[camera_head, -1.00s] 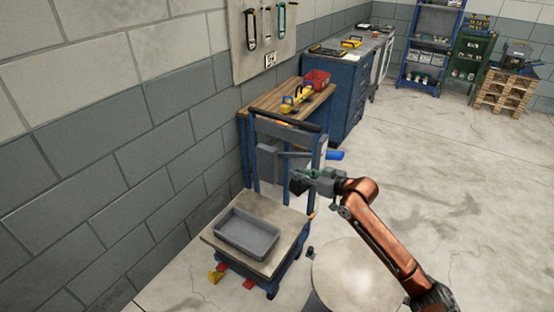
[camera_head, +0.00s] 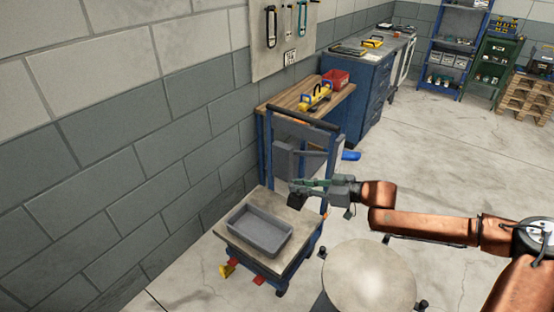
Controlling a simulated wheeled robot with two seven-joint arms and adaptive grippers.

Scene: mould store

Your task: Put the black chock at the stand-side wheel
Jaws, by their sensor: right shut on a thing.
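The blue trolley (camera_head: 285,268) stands beside the wall, with a pale top plate and an upright handle frame (camera_head: 302,118). My right gripper (camera_head: 300,187) is above the back right part of the top plate, in front of the handle frame. It is shut on a small dark thing at its tips, which looks like the black chock; its outline is hard to make out. The back wheels are hidden by the trolley. My left gripper is not in view.
A grey tray (camera_head: 278,243) sits on the top plate. Behind the trolley are a wooden-topped bench (camera_head: 280,98) with a yellow tool and red bin, then a blue cabinet (camera_head: 352,92). A blue object (camera_head: 351,156) shows beyond the handle.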

